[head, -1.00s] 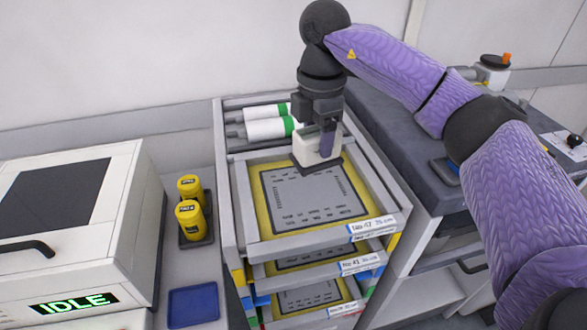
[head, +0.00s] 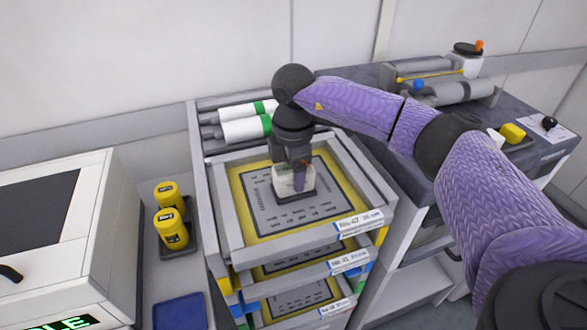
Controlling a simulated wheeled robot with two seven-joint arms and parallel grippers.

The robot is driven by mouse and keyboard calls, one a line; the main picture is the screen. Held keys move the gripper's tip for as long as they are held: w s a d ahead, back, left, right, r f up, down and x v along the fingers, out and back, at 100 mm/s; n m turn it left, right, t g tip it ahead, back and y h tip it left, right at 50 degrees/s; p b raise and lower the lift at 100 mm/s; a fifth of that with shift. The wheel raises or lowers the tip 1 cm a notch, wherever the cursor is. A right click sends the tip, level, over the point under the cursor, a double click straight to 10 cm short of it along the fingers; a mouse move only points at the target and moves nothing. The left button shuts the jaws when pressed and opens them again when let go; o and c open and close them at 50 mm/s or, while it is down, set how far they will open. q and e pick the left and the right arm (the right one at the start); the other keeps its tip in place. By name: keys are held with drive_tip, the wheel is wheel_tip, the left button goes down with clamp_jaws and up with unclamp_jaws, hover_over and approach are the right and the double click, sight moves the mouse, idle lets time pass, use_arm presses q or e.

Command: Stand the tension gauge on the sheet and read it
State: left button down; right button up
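The tension gauge (head: 292,186) is a small white block with a dark base. It looks upright over the middle of the grey sheet (head: 327,190), which has a yellow border and sits in the top frame of the trolley. I cannot tell whether its base touches the sheet. My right gripper (head: 299,176) points down from above and is shut on the gauge, with a finger along its side. The gauge's reading is not legible, and part of it is hidden by the gripper. My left gripper is not in view.
More framed sheets (head: 300,299) sit on lower levels. White rolls with green ends (head: 245,129) lie behind the top frame. Yellow jars (head: 171,228), a blue tray (head: 180,312) and a white machine (head: 60,230) stand left. A dark-topped bench (head: 505,105) stands right.

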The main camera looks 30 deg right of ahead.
drive_tip(key=o, duration=0.4)
wheel_tip(320, 180, up, 12)
drive_tip(key=p, duration=0.1)
drive_tip(key=shift+r+p, duration=0.15)
drive_tip(key=shift+p, duration=0.2)
